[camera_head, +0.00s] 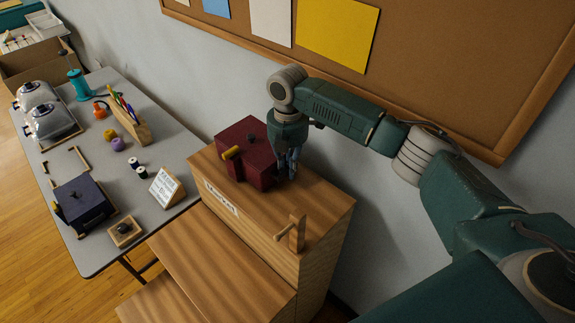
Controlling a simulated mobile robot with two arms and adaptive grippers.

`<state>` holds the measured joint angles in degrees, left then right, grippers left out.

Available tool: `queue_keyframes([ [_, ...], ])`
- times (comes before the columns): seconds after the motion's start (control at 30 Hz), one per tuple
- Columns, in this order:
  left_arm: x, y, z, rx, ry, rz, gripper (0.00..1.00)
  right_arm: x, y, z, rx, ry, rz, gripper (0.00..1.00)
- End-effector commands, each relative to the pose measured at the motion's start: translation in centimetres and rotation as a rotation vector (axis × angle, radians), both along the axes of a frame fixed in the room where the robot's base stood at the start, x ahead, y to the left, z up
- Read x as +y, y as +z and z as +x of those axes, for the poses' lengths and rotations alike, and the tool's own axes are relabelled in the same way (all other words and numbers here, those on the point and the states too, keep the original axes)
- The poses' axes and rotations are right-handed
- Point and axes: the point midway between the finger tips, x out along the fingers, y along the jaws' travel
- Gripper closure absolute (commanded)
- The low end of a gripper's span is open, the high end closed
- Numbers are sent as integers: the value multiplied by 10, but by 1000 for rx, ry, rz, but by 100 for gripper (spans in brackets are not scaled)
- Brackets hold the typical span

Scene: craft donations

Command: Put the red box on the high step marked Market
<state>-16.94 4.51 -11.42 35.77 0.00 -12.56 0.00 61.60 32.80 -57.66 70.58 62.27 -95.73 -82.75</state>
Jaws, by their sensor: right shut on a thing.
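The dark red box (236,152) is on or just over the top of the high wooden step (262,219), near its back left. It has a small dark knob on top and a yellow cylinder-shaped piece at its left front. A label reading Market (221,199) is on the step's front edge. My right gripper (288,168) points down at the box's right end and is shut on the box. The fingertips are partly hidden, and I cannot tell whether the box's underside touches the step. My left gripper is not in view.
A wooden peg-like piece (297,231) stands at the step's right front. Lower wooden steps (222,263) descend in front. A grey table (140,215) at left holds a dark box (84,203), a sign (166,187) and craft items. A wall and corkboard (420,40) lie behind.

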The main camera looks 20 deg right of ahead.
Motion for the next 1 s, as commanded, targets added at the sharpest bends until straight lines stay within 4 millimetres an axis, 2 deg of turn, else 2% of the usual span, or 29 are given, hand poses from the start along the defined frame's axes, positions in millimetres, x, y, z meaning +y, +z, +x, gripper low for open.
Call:
queue_keyframes([
  [0.13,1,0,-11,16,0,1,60,1,-1,1,-5,1,2,100],
  [0.37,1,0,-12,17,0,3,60,1,-4,1,-4,1,2,100],
  [0.4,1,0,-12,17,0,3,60,0,-4,0,-2,1,1,83],
  [0.47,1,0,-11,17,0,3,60,0,-4,0,-1,1,0,71],
  [0.5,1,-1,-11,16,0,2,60,0,-4,0,-1,1,0,70],
  [0.83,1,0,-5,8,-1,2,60,0,-2,0,-1,1,-1,70],
  [1.0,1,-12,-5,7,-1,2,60,0,14,2,-6,1,0,70],
])
